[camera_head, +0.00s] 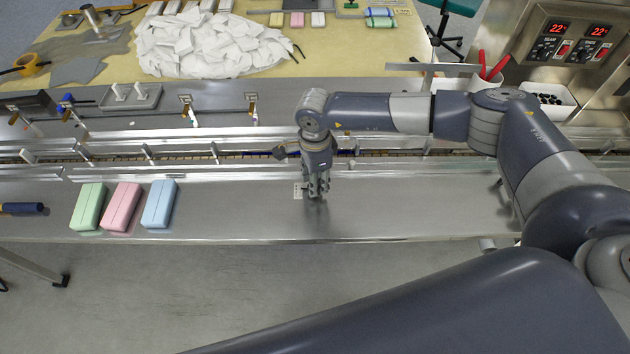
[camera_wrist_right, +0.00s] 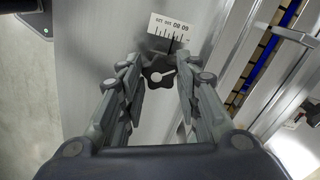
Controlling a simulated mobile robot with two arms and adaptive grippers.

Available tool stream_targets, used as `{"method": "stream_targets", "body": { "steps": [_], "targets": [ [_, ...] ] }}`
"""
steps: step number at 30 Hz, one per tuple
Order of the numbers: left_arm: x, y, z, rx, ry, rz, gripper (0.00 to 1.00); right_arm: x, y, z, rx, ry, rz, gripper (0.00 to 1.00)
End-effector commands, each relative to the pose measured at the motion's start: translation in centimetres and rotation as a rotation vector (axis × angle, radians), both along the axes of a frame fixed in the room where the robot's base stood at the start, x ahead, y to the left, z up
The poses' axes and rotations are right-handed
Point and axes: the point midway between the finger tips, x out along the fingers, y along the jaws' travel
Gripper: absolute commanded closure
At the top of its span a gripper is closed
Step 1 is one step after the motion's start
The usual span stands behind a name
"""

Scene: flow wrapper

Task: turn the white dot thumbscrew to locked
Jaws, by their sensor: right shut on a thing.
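The thumbscrew (camera_wrist_right: 158,78) is a dark lobed knob with a white dot on it. It sits between the fingertips of my right gripper (camera_wrist_right: 160,66) in the right wrist view. My right gripper (camera_head: 318,190) points down at the steel deck in the head view and is shut on the thumbscrew, which its fingers hide there. A white scale plate (camera_wrist_right: 174,28) with black marks and numbers lies just beyond the knob, with a dark pointer against it. I cannot read a locked mark. My left gripper is not in view.
Green (camera_head: 88,206), pink (camera_head: 122,207) and blue (camera_head: 159,204) blocks lie on the deck to the left. The conveyor channel with metal rails (camera_head: 230,156) runs behind my gripper. The deck (camera_head: 420,212) is clear to its right.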

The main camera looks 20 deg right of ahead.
Motion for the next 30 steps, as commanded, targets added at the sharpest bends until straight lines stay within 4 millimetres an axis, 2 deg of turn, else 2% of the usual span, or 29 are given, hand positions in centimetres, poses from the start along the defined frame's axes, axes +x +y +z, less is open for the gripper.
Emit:
{"method": "stream_targets", "body": {
  "steps": [3,30],
  "targets": [
    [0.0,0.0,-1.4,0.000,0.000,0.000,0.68,0.0,0.0,-0.4,0.000,-0.001,-0.105,0.93],
    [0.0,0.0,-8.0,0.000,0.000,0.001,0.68,0.1,0.0,-0.4,0.000,-0.001,-0.962,0.93]
  ]
}}
